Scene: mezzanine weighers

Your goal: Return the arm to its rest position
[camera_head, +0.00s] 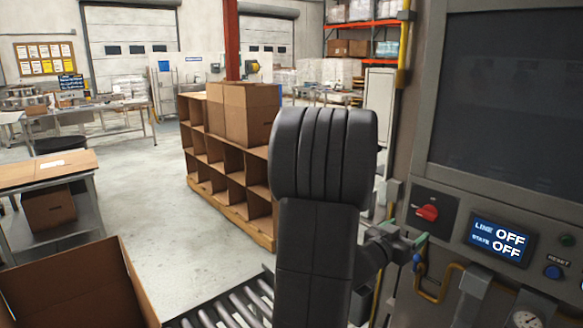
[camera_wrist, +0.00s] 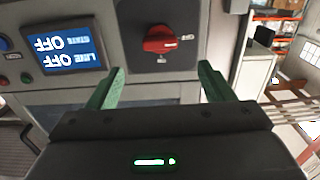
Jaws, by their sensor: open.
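My arm rises in the middle of the head view, with dark padded links. My gripper (camera_head: 421,243) is to the right of the arm, close in front of the control panel (camera_head: 398,285). In the wrist view my gripper (camera_wrist: 160,84) shows two green fingers spread apart with nothing between them. The red rotary switch (camera_head: 427,212) is on a dark plate just above the fingers; in the wrist view the switch (camera_wrist: 160,40) is beyond the gap between the fingertips. The display (camera_head: 496,238) reads LINE OFF, STATE OFF. I cannot tell whether a finger touches the panel.
A large dark screen (camera_head: 508,95) is above the panel. A yellow pipe (camera_head: 428,297) and a gauge (camera_head: 527,319) are low on it. A roller conveyor (camera_head: 235,306) and an open cardboard box (camera_head: 75,285) are in front.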

